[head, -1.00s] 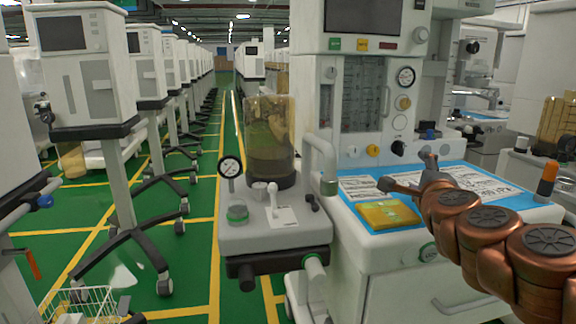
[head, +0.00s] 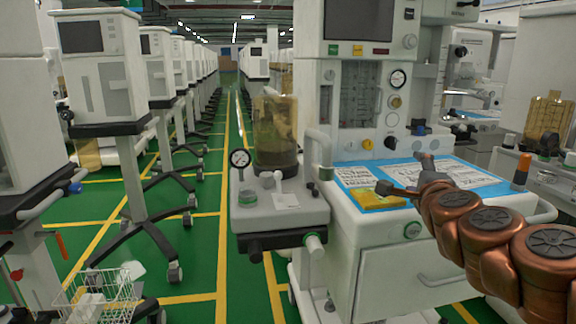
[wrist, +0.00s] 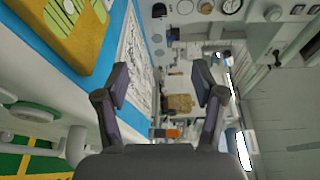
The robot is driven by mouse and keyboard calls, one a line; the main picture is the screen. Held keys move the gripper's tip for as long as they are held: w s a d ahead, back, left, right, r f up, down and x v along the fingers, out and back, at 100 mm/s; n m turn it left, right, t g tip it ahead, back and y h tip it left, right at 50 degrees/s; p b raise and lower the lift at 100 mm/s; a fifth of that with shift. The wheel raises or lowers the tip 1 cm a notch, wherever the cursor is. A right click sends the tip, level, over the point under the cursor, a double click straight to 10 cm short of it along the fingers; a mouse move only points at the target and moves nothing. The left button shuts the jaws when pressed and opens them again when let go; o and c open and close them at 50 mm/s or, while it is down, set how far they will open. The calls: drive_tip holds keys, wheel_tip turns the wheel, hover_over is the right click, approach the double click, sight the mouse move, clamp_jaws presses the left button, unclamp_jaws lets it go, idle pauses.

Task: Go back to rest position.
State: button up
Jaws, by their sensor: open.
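My gripper (head: 406,174) is open at the end of my copper-coloured arm, over the worktop of the large anaesthesia cart (head: 375,262). In the wrist view my gripper's two dark fingers (wrist: 159,84) stand wide apart with nothing between them. A yellow packet (head: 372,199) lies on the blue mat (head: 470,172) near its left front corner. One fingertip overlaps the packet in the head view. The packet also shows in the wrist view (wrist: 72,32) at the upper left, to the side of the fingers and apart from them.
A glass canister (head: 275,135) and a gauge (head: 240,158) stand on the cart's left side shelf. A wire basket (head: 97,290) is at the lower left. Wheeled monitor stands (head: 97,75) line the left. The green aisle (head: 205,235) between them is clear.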

drive_tip(key=s+a+r+n+g+y+p, duration=0.25)
drive_tip(key=a+r+n+y+p, duration=0.25)
drive_tip(key=a+n+p, duration=0.45)
drive_tip(key=s+a+n+g+y+p, duration=0.3)
drive_tip(key=s+a+n+g+p, duration=0.25)
drive_tip(key=s+a+p, duration=0.35)
drive_tip(key=s+d+n+g+h+p, duration=0.1)
drive_tip(key=s+d+g+h+p, duration=0.1)
drive_tip(key=s+p, duration=0.3)
drive_tip(key=s+d+r+n+g+h+p, duration=0.1)
drive_tip(key=s+d+g+p, duration=0.3)
drive_tip(key=s, duration=0.9)
drive_tip(key=s+d+r+n+g+h+p, duration=0.1)
drive_tip(key=s+d+n+g+h+p, duration=0.1)
drive_tip(key=s+g+p, duration=0.3)
drive_tip(key=s+d+n+p, duration=0.1)
drive_tip(key=s, duration=0.3)
drive_tip(key=shift+s+d+h, duration=0.2)
drive_tip(key=shift+d+h, duration=0.1)
